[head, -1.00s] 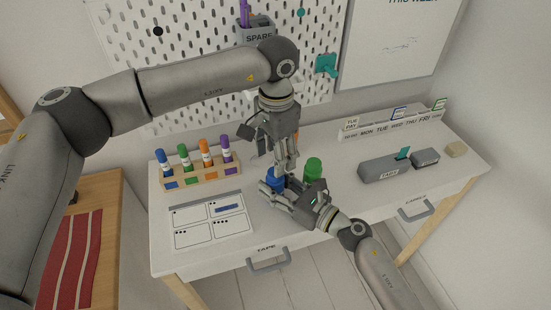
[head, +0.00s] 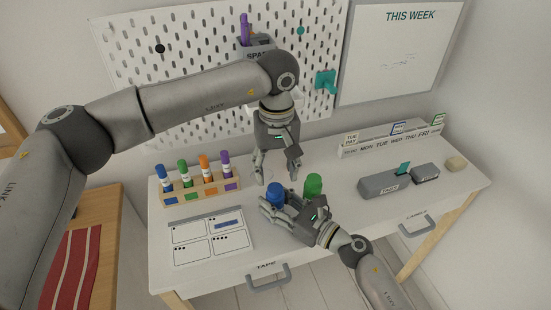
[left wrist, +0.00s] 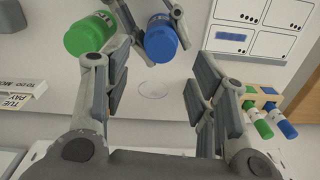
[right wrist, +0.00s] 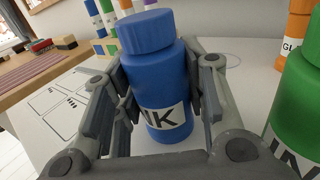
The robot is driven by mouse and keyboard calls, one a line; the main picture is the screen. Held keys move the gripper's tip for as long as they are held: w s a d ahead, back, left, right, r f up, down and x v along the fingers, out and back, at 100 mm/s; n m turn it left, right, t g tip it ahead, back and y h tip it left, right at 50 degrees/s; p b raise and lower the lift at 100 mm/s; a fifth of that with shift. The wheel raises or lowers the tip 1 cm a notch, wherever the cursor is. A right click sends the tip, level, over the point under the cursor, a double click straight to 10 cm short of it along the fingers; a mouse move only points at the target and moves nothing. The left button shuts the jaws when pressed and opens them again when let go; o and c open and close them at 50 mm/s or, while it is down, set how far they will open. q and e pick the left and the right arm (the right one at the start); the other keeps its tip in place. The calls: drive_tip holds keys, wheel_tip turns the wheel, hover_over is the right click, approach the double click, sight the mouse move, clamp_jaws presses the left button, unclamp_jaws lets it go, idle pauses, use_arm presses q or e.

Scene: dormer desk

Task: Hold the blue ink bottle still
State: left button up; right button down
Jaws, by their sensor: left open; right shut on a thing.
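The blue ink bottle (head: 275,193) stands upright on the white desk with its blue cap on. It fills the middle of the right wrist view (right wrist: 160,80), its label partly hidden by fingers. My right gripper (head: 283,207) is shut on it, one finger on each side. My left gripper (head: 278,178) is open and empty, behind and above the bottle. In the left wrist view the bottle (left wrist: 161,40) lies beyond the open fingers. A green ink bottle (head: 313,186) stands close to the right of the blue one.
A wooden rack (head: 201,190) of coloured markers stands at left, with a four-panel sheet (head: 210,238) in front. A grey tape holder (head: 386,186) and a grey block (head: 425,173) are at right. A faint ring outline on the desk (left wrist: 153,89) is behind the bottles.

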use_arm(q)
drive_tip(key=n, duration=0.5)
drive_tip(key=shift+r, duration=0.2)
drive_tip(key=n, duration=0.5)
drive_tip(key=shift+r+n, duration=0.15)
drive_tip(key=shift+n, duration=0.15)
drive_tip(key=n, duration=0.3)
drive_tip(key=shift+r, duration=0.1)
drive_tip(key=n, duration=0.5)
drive_tip(key=shift+r, duration=0.15)
drive_tip(key=n, duration=0.5)
drive_tip(key=shift+r, duration=0.15)
drive_tip(key=n, duration=0.3)
drive_tip(key=shift+r+n, duration=0.15)
drive_tip(key=shift+n, duration=0.25)
drive_tip(key=n, duration=0.5)
drive_tip(key=shift+r, duration=0.15)
drive_tip(key=n, duration=0.5)
drive_tip(key=shift+r, duration=0.15)
